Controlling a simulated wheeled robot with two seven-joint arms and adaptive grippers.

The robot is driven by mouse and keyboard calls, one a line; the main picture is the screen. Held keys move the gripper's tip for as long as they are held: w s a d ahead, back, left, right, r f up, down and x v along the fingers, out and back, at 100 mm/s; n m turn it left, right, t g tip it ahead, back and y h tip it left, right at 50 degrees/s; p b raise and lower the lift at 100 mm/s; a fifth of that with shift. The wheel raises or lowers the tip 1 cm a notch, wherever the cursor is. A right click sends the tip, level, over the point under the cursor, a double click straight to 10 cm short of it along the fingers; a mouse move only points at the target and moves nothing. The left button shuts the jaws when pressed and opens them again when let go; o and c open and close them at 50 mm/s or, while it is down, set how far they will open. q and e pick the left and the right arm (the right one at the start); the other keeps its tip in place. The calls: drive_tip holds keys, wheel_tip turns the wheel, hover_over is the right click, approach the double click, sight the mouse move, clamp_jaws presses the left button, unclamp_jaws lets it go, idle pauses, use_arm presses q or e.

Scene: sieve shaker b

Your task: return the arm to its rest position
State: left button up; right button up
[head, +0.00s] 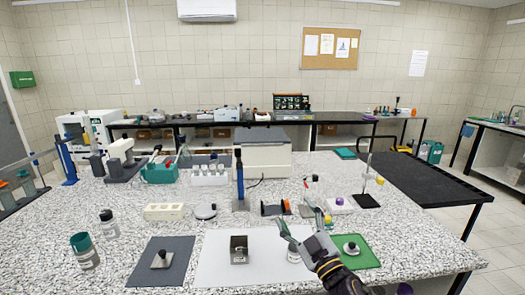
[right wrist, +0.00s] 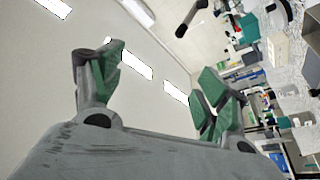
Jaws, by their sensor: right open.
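My right gripper (head: 291,232) is open and empty, raised above the front of the speckled bench (head: 400,235) in the head view. Its arm comes in from the bottom right. In the right wrist view the two green-padded fingers (right wrist: 155,85) are spread wide with nothing between them, against the ceiling and wall. My left gripper is in neither view.
A dark metal block (head: 239,250) stands on a white sheet (head: 214,270). A grey mat (head: 180,272) and a green mat (head: 362,262) each carry a knobbed piece. A small jar (head: 294,256) is partly hidden by the right gripper.

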drive_tip(key=s+d+f+m+g+h, duration=0.3)
drive_tip(key=d+f+m+h, duration=0.15)
drive_tip(key=f, duration=0.35)
drive_tip(key=s+d+f+m+g+h, duration=0.2)
drive_tip(key=d+f+m+g+h, duration=0.15)
drive_tip(key=d+f, duration=0.4)
drive_tip(key=s+f+m+g, duration=0.1)
drive_tip(key=s+f+g, duration=0.4)
drive_tip(key=s+f, duration=0.4)
drive_tip(key=s+f+m+g, duration=0.1)
drive_tip(key=s+f+g, duration=0.5)
drive_tip(key=s, duration=0.6)
wheel_tip(320, 180, down, 34)
drive_tip(key=s+d, duration=0.1)
drive_tip(key=s, duration=0.2)
drive_tip(key=s+d+f, duration=0.2)
drive_tip(key=s+f, duration=0.7)
drive_tip(key=s, duration=0.1)
drive_tip(key=s+d+f+g, duration=0.1)
drive_tip(key=s+d+f, duration=0.1)
drive_tip(key=s+f, duration=0.8)
drive_tip(key=shift+s+f+n, duration=0.15)
drive_tip(key=shift+s+n, duration=0.15)
drive_tip(key=shift+s, duration=0.35)
